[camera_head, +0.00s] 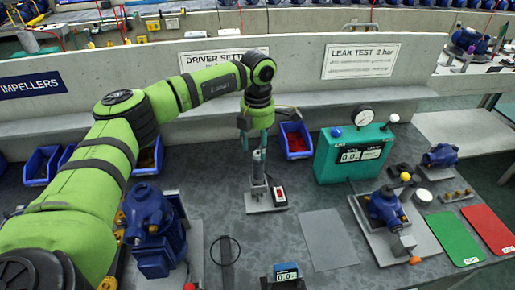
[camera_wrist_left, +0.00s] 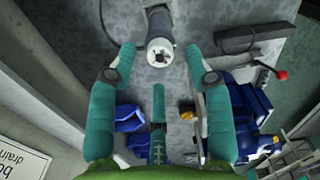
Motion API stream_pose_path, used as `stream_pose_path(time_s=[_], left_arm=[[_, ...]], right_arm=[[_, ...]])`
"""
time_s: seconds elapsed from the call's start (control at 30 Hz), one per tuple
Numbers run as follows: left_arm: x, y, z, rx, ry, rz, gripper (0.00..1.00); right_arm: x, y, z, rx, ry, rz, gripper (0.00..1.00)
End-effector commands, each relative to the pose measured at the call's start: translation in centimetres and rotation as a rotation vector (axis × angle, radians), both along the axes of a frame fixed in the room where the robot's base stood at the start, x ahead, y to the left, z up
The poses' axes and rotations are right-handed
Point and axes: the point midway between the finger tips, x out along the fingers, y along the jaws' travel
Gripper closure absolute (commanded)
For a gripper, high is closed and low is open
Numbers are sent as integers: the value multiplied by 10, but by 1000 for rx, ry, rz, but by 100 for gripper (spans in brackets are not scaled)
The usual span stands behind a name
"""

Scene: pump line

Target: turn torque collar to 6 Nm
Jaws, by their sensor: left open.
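A grey upright driver (camera_head: 258,170) stands in a small holder plate (camera_head: 266,205) on the dark bench. A small red-and-white box (camera_head: 279,195) sits on that plate. My left gripper (camera_head: 256,147) points down above the driver, with its teal fingers spread around its top end. In the left wrist view the round pale end of the driver (camera_wrist_left: 160,52) lies between and slightly beyond the open fingertips (camera_wrist_left: 160,62). I see a gap on each side of it. Any collar scale is too small to read. My right gripper is not in view.
A teal leak tester (camera_head: 350,155) with a gauge stands to the right. Blue bins (camera_head: 296,140) line the wall. A blue pump (camera_head: 385,207) sits on a plate at right, beside green (camera_head: 453,238) and red (camera_head: 488,228) mats. A grey mat (camera_head: 328,239) lies clear.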

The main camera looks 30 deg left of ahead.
Motion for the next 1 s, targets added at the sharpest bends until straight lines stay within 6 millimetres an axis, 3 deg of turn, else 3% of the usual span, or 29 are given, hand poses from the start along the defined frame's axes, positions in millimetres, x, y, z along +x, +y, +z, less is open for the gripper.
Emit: stream_pose_path(time_s=[0.2,0.4,0.6,1.0], left_arm=[[1,0,50,0,-6,0,49],[1,0,84,0,-4,1,49],[0,0,98,1,-2,1,49],[0,0,98,1,-1,0,49]], right_arm=[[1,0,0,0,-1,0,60],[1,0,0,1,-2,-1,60],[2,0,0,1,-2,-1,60],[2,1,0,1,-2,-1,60]])
